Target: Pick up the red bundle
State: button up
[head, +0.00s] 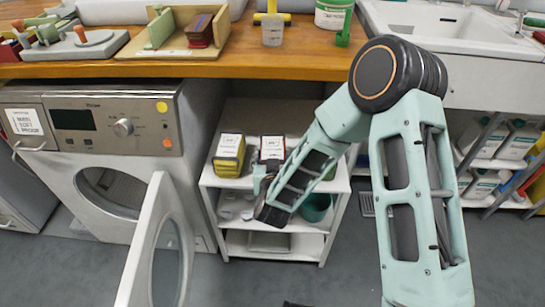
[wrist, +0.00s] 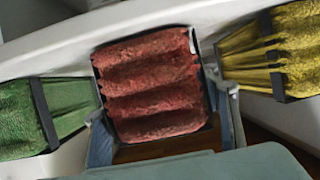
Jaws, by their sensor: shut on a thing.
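The red bundle (wrist: 153,85) fills the middle of the wrist view, a ribbed, towel-like block with a dark band along its edge. My gripper (wrist: 162,105) is shut on it, with one finger at each side. In the head view my gripper (head: 264,178) reaches to the shelf unit under the counter, and the red bundle (head: 271,148) shows there with a white label on top. Its lower part is hidden behind my gripper. Whether it still touches the shelf cannot be told.
A yellow bundle (head: 229,156) and a green bundle (wrist: 48,115) flank the red one closely on the white shelf unit (head: 209,181). The wooden counter (head: 290,58) overhangs above. The washer's open door (head: 160,245) stands out at left.

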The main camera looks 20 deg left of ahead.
aim_at(272, 148)
jog(key=shift+r, duration=0.45)
notch_tip(272, 148, up, 3)
jog(key=shift+f+p, duration=0.2)
jog(key=shift+p, duration=0.4)
jog(key=s+r, duration=0.1)
jog(key=s+d+r+p, duration=0.1)
jog(key=r, duration=0.1)
jog(key=s+d+r+p, duration=0.1)
jog(key=r, duration=0.1)
jog(key=shift+s+r, duration=0.15)
jog(key=shift+s, duration=0.25)
jog(key=d+p+v, duration=0.2)
jog(key=p+v, duration=0.8)
jog(key=p, duration=0.2)
jog(key=shift+w+r, duration=0.2)
jog(key=shift+s, duration=0.1)
